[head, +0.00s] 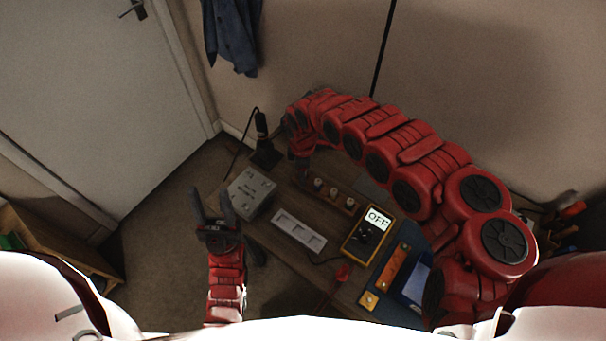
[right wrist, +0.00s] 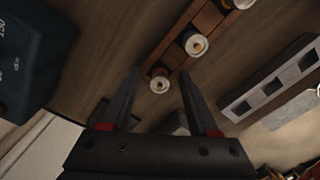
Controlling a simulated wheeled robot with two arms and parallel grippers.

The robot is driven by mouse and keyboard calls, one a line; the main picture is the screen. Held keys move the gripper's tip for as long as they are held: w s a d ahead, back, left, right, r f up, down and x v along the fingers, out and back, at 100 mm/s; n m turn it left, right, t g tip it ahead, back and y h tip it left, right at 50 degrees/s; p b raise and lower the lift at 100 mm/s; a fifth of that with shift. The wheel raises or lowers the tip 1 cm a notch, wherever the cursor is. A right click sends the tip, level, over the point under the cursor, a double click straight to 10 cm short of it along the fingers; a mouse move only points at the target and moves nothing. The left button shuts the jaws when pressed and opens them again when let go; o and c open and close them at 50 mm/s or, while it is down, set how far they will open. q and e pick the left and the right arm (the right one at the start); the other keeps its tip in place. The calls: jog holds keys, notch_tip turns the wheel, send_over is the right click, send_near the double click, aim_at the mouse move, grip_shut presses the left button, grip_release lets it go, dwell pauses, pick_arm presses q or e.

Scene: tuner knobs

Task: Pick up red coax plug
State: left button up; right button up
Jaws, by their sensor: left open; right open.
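A wooden rack (head: 340,196) on the table holds a row of small plugs with pale round ends; the rack also shows in the right wrist view (right wrist: 206,24). I cannot make out which plug is red. My right gripper (right wrist: 160,74) is open above the rack, with the end plug (right wrist: 159,84) showing between its fingers; I cannot tell whether they touch it. In the head view my right arm arches over the table and its fingers are mostly hidden. My left gripper (head: 213,203) is open and empty, left of the table's edge.
A grey box (head: 250,190) stands at the rack's left, with a dark stand behind it. A pale panel with square openings (head: 298,232), a yellow meter reading OFF (head: 366,236) and an orange and blue case (head: 398,272) lie nearer.

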grip_shut()
dwell(0.4)
